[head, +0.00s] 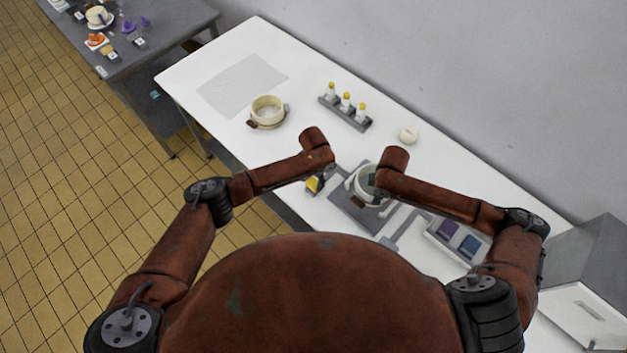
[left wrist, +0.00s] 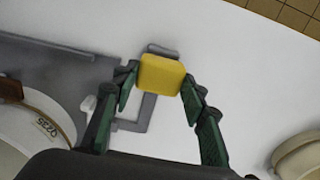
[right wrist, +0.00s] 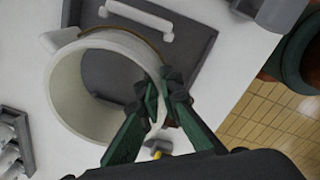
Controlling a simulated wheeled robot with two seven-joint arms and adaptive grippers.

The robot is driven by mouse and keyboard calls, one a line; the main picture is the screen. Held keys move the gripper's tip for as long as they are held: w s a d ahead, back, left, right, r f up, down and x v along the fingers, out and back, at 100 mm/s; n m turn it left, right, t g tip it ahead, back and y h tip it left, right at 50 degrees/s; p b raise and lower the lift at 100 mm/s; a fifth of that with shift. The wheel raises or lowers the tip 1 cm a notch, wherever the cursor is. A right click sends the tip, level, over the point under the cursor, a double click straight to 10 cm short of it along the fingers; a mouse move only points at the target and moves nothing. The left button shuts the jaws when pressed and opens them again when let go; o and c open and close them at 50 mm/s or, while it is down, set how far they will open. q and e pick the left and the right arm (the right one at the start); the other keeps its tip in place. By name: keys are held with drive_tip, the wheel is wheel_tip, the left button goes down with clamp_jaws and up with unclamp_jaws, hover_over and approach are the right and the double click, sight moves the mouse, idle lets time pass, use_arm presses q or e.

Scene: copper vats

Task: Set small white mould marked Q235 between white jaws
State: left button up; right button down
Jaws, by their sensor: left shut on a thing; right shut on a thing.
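The small white mould (head: 367,199) is an open ring over the grey base plate (head: 341,206). Its Q235 mark shows on the mould's wall in the left wrist view (left wrist: 50,127). My right gripper (right wrist: 156,98) is shut on the mould's wall, one finger inside. A white bar, seemingly one jaw (right wrist: 140,18), lies on the plate beside the mould; the other jaw is not clear. I cannot tell whether the mould rests on the plate. My left gripper (left wrist: 160,82) is shut on a yellow block (left wrist: 161,74) at the fixture's grey bracket; the block also shows in the head view (head: 312,184).
A larger cream pot (head: 267,109) and a rack of yellow-capped bottles (head: 345,107) stand further back. A small white piece (head: 409,135) lies near the wall. A tray with purple and blue blocks (head: 457,239) is at the right, before a grey box (head: 592,285).

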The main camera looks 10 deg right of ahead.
use_arm(q)
drive_tip(key=shift+a+f, duration=0.1)
use_arm(e)
drive_tip(key=shift+f, duration=0.25)
drive_tip(key=shift+f, duration=0.35)
drive_tip(key=shift+f, duration=0.35)
drive_tip(key=shift+f, duration=1.05)
drive_tip(key=shift+f, duration=0.25)
use_arm(q)
drive_tip(key=shift+s, duration=0.1)
use_arm(e)
drive_tip(key=c, duration=2)
unclamp_jaws()
drive_tip(key=shift+c, duration=0.2)
wheel_tip(320, 180, up, 12)
drive_tip(key=shift+s, duration=0.15)
